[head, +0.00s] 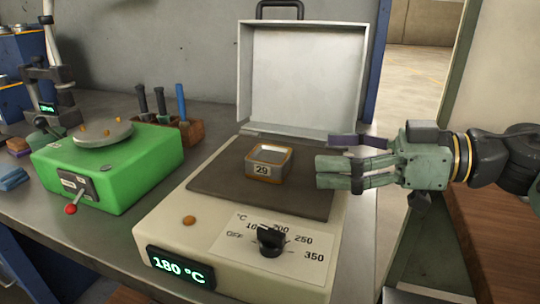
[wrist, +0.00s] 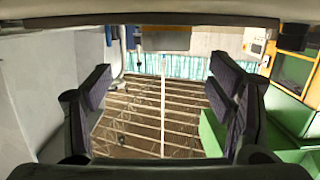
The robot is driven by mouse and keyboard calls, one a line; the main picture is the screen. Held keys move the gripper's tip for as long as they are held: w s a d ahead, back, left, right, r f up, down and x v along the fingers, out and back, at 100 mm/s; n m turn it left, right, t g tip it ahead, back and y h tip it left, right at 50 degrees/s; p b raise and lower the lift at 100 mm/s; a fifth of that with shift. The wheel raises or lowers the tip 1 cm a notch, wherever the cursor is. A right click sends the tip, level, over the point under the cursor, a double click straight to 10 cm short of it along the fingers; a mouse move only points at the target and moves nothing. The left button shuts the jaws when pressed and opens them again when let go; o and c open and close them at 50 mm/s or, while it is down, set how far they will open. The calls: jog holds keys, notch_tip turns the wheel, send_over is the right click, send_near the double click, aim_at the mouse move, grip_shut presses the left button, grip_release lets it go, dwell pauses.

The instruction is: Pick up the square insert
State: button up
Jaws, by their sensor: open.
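The square insert (head: 270,165) is a small tan-orange square frame with a pale hollow top and a label reading 29 on its front. It sits upright on the dark plate (head: 220,183) of a cream heater with its lid open. My gripper (head: 326,160) points left from the right side, over the right edge of the plate. Its fingers are spread and empty, apart from the insert by a short gap. In the wrist view, the two dark-padded fingers (wrist: 163,95) stand wide apart, with nothing between them. I cannot make out the insert there.
The raised lid (head: 303,80) stands behind the plate. The heater's black knob (head: 271,241) and 180 °C display (head: 181,268) are in front. A green machine (head: 120,170) with a red-tipped lever stands left. Handled tools (head: 182,105) stand in a wooden block behind.

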aim_at(280, 155)
jog(key=x, duration=0.8)
jog(key=shift+s+a+p, duration=0.1)
jog(key=shift+s+p, duration=0.25)
jog(key=shift+p, duration=0.05)
grip_shut()
dwell(0.6)
